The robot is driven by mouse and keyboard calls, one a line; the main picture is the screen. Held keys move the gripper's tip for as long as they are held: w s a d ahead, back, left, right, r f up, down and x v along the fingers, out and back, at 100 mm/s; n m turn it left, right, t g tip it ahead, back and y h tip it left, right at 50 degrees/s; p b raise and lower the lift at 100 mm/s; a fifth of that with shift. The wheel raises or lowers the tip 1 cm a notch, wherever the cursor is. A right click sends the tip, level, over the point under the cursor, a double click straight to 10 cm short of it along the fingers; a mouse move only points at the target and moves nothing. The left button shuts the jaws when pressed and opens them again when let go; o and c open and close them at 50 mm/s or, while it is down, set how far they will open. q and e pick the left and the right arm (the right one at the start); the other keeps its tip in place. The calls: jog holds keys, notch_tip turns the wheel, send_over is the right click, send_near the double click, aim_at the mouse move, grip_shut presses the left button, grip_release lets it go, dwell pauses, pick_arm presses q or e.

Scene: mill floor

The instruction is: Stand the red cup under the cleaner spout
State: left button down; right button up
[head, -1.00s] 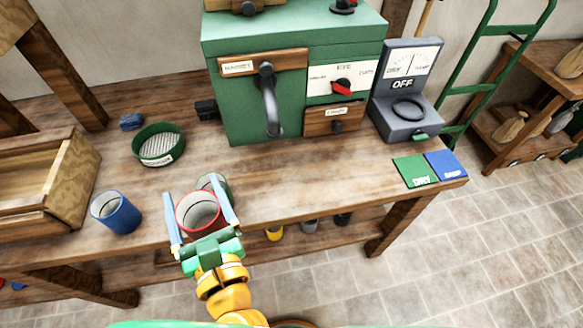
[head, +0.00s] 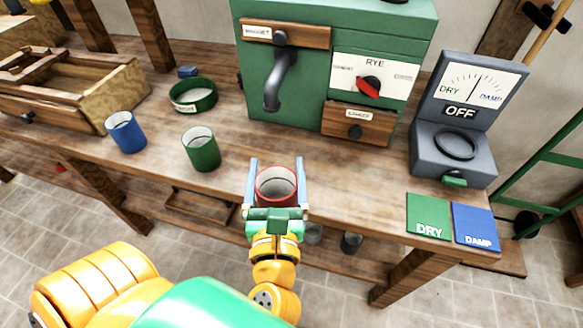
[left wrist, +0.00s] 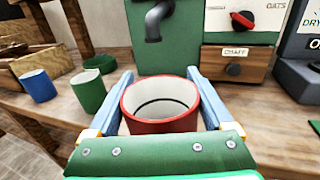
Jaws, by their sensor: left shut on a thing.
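The red cup (head: 276,186) is upright between the fingers of my left gripper (head: 277,182), which is shut on it near the front edge of the table. The cup looks empty; it also shows in the left wrist view (left wrist: 160,104), held between the blue fingers. The green cleaner (head: 262,90) stands at the back of the table, its grey spout (head: 278,80) curving down at the front left. The cup is in front of the spout, not under it. Whether the cup touches the table I cannot tell. My right gripper is not in view.
A green cup (head: 201,149) and a blue cup (head: 126,132) stand left of my gripper. A green sieve (head: 193,97) is behind them. A grey meter (head: 452,150) and DRY (head: 429,214) and DAMP (head: 474,227) mats are at right. Tabletop below the spout is clear.

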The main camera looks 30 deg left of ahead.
pick_arm(q)
jog(key=shift+a+f+b, duration=0.3)
jog(key=shift+a+f, duration=0.2)
jog(key=shift+f, duration=0.2)
jog(key=shift+w+a, duration=0.2)
jog(key=shift+a, duration=0.15)
jog(key=f+x, duration=0.1)
jog(key=x, duration=0.5)
jog(key=f+p+x, duration=0.1)
jog(key=x, duration=0.4)
jog(key=f+p+x, duration=0.1)
jog(key=x, duration=0.5)
jog(key=shift+w+a+f, duration=0.2)
jog(key=shift+w+f, duration=0.05)
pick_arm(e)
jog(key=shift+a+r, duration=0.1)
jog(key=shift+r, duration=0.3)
